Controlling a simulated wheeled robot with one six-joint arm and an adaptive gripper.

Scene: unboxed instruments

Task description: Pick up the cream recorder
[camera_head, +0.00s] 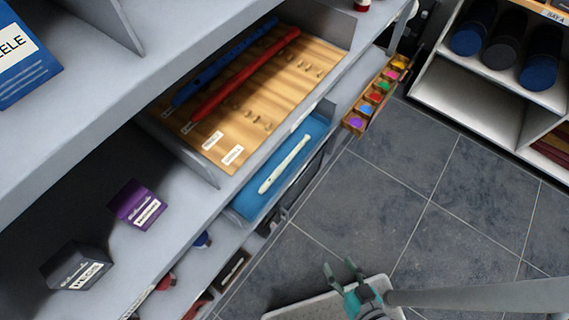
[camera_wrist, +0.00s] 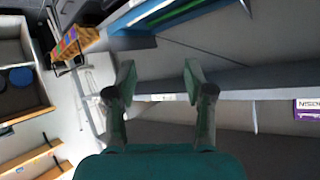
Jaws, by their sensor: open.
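The cream recorder (camera_head: 285,164) lies in a blue-lined tray (camera_head: 243,206) on the shelf unit, in the middle of the head view. My gripper (camera_head: 342,270) is open and empty, below and to the right of that tray in the head view, apart from the recorder. In the wrist view my gripper (camera_wrist: 160,80) shows two spread fingers with nothing between them. A blue tray edge (camera_wrist: 190,14) shows at the top of the wrist view. I cannot make out the cream recorder there.
A wooden board (camera_head: 216,139) above the tray holds a red recorder (camera_head: 245,77) and a blue one (camera_head: 222,66). A small box of coloured items (camera_head: 371,98) hangs at the shelf's end. Purple (camera_head: 137,205) and dark boxes (camera_head: 76,266) stand left. The tiled floor (camera_head: 400,200) is clear.

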